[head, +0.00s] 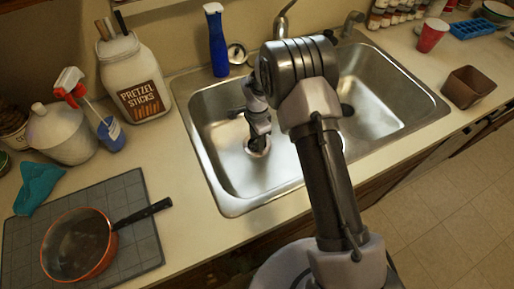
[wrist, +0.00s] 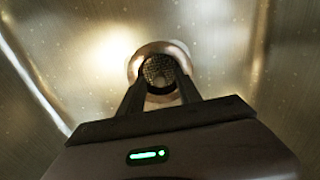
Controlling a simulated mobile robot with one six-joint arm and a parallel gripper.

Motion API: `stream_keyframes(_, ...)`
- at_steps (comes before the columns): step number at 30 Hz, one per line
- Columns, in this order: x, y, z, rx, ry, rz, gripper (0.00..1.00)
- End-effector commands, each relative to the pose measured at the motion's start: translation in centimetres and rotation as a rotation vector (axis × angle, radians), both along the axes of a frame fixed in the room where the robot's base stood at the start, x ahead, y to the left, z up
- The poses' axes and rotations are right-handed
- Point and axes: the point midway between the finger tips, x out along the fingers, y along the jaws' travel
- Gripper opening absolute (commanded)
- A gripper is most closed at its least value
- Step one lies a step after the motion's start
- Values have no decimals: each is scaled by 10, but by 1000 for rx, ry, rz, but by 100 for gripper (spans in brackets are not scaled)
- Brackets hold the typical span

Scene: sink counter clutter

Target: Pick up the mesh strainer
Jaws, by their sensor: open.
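The mesh strainer (wrist: 158,68) shows in the wrist view as a small, round, dark mesh piece inside the pale ring of the drain. In the head view the left basin's drain (head: 257,152) shows under my gripper (head: 258,138), but the strainer is mostly hidden there and hard to make out. In the wrist view my gripper (wrist: 162,84) is open, with one finger on each side of the strainer's near part. The fingertips are close to the drain ring; I cannot tell whether they touch the strainer.
The steel sink (head: 222,178) has walls around my gripper. A pretzel jar (head: 135,80) is to the left. An orange pan (head: 97,262) lies on a grey mat (head: 137,190). A brown container (head: 467,88) is at right.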

Motion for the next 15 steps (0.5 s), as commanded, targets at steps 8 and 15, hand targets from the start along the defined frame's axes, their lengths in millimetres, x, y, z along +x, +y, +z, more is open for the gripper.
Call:
stream_keyframes(8, 0, 0, -1, 1, -2, 0, 25)
stream_keyframes(15, 0, 0, -1, 0, -1, 0, 0)
